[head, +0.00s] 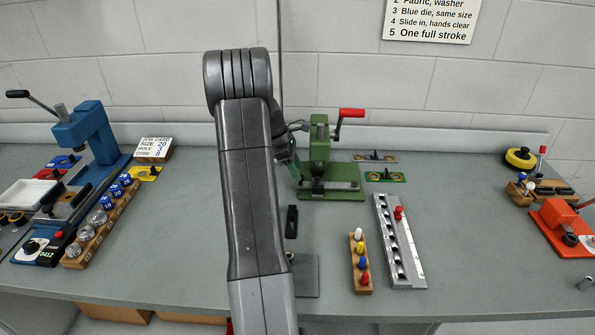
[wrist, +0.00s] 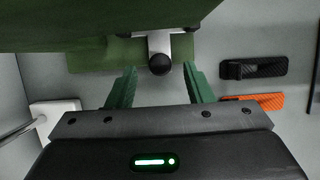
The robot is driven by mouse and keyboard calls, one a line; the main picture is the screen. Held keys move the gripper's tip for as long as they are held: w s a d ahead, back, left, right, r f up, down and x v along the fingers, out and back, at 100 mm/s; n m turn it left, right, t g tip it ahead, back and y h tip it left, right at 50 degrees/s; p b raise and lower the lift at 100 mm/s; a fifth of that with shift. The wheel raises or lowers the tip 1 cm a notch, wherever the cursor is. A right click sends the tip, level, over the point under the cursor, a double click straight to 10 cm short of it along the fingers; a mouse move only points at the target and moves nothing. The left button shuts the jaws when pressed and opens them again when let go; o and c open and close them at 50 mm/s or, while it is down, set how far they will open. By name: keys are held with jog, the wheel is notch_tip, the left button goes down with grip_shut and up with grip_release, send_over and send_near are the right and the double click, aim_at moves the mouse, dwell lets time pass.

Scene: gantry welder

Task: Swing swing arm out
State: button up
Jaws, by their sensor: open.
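A green press (head: 320,150) with a red-handled lever stands at the back middle of the bench. In the wrist view its green body (wrist: 60,22) fills the top. A short silver arm (wrist: 158,42) with a black ball knob (wrist: 160,65) sticks out from it; this may be the swing arm. My gripper (wrist: 160,82) is open, with green fingers on either side of the knob and just short of it. No contact shows. In the head view my gripper (head: 296,166) is at the press's left side, and my arm hides part of the area.
A blue press (head: 88,135) and a wooden rack of dies (head: 100,225) stand left. A grey slotted rail (head: 398,240) and a wooden peg block (head: 360,265) lie in front of the green press. An orange tool (head: 562,230) is far right.

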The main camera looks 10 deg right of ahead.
jog(key=shift+x, duration=0.9)
jog(key=shift+c, duration=0.5)
jog(key=shift+r, duration=0.1)
grip_shut()
jog(key=shift+s, duration=0.1)
